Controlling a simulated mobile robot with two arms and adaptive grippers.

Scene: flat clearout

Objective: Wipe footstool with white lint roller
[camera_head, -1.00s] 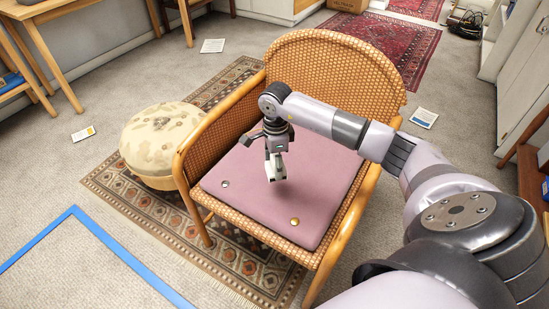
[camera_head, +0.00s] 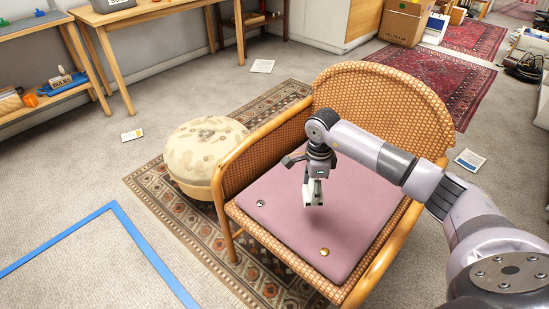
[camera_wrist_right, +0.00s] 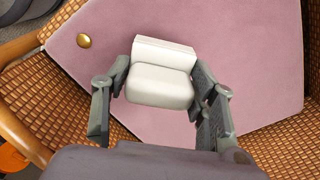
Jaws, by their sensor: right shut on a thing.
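The footstool (camera_head: 207,150) is a round, cream, blotched pouf on a wooden base, standing left of the wicker armchair. My right gripper (camera_head: 313,192) is above the chair's pink cushion, to the right of the footstool. In the right wrist view my right gripper (camera_wrist_right: 160,90) is shut on a white block-like thing (camera_wrist_right: 162,80), which I take to be the white lint roller. It also shows below the gripper in the head view (camera_head: 312,196). I cannot tell whether it touches the cushion. My left gripper is not in view.
The wicker armchair (camera_head: 392,92) has raised arms beside the footstool. Two round studs, one silver (camera_head: 260,203) and one gold (camera_head: 324,252), lie on the pink cushion (camera_head: 285,225). Blue tape (camera_head: 150,250) marks the floor at left. A card (camera_head: 132,135) lies left of the footstool.

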